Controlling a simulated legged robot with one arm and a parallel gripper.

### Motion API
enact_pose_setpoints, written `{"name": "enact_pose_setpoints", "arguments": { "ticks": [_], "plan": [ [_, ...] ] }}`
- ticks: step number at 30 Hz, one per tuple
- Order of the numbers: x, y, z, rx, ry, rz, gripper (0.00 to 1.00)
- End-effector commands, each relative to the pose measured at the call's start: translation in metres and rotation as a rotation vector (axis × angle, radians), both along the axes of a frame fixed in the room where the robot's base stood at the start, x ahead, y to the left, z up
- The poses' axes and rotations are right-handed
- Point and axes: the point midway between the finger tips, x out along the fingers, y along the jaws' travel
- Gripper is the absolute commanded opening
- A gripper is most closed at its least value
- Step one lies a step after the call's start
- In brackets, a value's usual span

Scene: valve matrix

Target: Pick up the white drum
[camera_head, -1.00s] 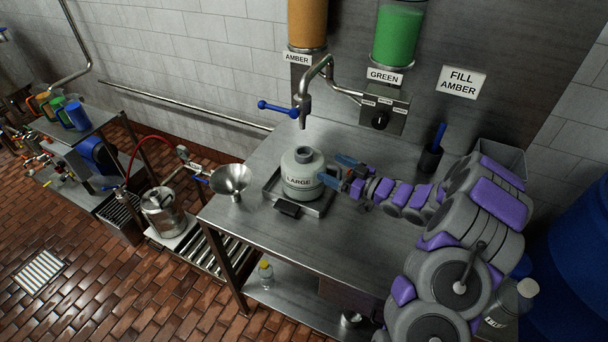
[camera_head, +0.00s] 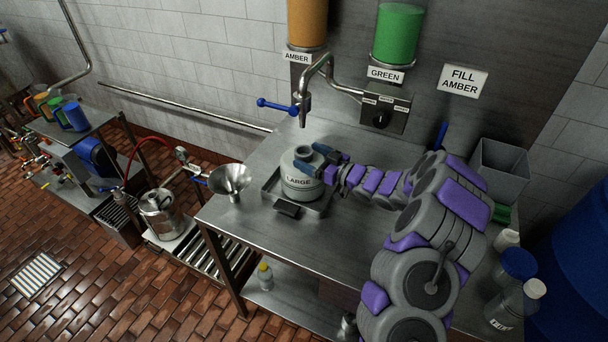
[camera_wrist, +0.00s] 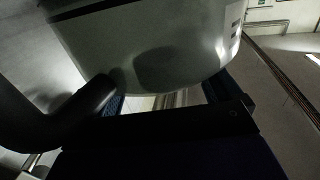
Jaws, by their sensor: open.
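The white drum (camera_head: 298,184), marked LARGE, stands upright on a metal tray (camera_head: 322,208) on the steel table, below the tap. In the wrist view the drum (camera_wrist: 150,55) fills the upper middle, very close. My gripper (camera_head: 317,160) is at the drum's upper right side, by its neck. Its jaws are open, with blue fingers. In the wrist view my gripper (camera_wrist: 172,100) has its fingers on either side below the drum's body. I cannot tell whether they touch it. The drum's right side is partly hidden by my gripper.
The tap (camera_head: 303,105) with a blue lever hangs just above the drum. A funnel (camera_head: 231,180) sits at the table's left edge. A grey bin (camera_head: 500,168) and bottles (camera_head: 512,302) stand at the right. The table front (camera_head: 270,240) is clear.

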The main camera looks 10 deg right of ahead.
Motion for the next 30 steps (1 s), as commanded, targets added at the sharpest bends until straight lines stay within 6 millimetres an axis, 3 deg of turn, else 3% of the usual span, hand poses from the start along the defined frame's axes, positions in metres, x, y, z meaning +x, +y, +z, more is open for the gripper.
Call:
{"name": "enact_pose_setpoints", "arguments": {
  "ticks": [10,30],
  "plan": [
    [0.0028,0.0024,0.0004,0.001,0.0,-0.001,0.91],
    [0.0031,0.002,0.0004,0.001,0.0,-0.001,0.26]
  ]
}}
